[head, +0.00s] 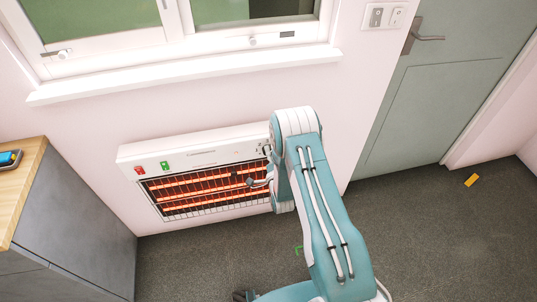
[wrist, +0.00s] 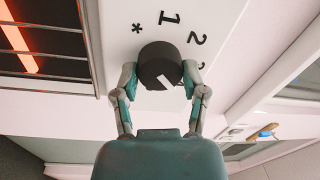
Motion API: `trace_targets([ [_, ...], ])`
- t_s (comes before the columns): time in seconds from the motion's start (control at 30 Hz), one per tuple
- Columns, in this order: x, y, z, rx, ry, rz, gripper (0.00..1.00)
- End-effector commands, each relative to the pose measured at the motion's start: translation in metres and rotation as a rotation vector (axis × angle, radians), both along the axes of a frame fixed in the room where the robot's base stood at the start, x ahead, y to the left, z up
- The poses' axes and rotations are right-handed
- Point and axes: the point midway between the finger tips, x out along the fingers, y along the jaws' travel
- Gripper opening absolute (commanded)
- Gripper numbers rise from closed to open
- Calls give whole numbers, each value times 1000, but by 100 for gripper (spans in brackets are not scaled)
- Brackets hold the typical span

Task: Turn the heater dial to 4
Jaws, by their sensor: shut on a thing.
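The heater (head: 195,145) is a white wall unit with glowing orange bars behind a grille. Its dial (wrist: 158,62) is a round black knob with a white mark on its lower part in the wrist view. A star, 1 and 2 are printed around it; another mark lower right is partly hidden by a finger. My gripper (wrist: 160,80) has one finger on each side of the dial and is shut on it. In the head view my arm covers the heater's right end, so the dial cannot be made out clearly there.
A red switch (head: 139,171) and a green switch (head: 164,165) sit on the heater's top left. A grey cabinet (head: 75,225) stands at left, a window sill (head: 190,75) is above, and a green door (head: 440,90) is at right. The carpet (head: 430,245) at right is mostly clear.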

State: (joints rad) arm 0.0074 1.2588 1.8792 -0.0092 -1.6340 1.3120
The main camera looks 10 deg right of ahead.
Motion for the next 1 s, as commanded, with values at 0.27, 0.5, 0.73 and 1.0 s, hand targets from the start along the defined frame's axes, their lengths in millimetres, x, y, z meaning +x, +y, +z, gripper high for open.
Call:
trace_targets([
  [0.27,0,-4,-2,0,6,-10,8],
  [0.5,0,-2,-1,-2,5,-6,91],
  [0.73,-1,0,-1,-2,2,-4,91],
  [1.0,-32,-1,-4,-2,7,-3,91],
])
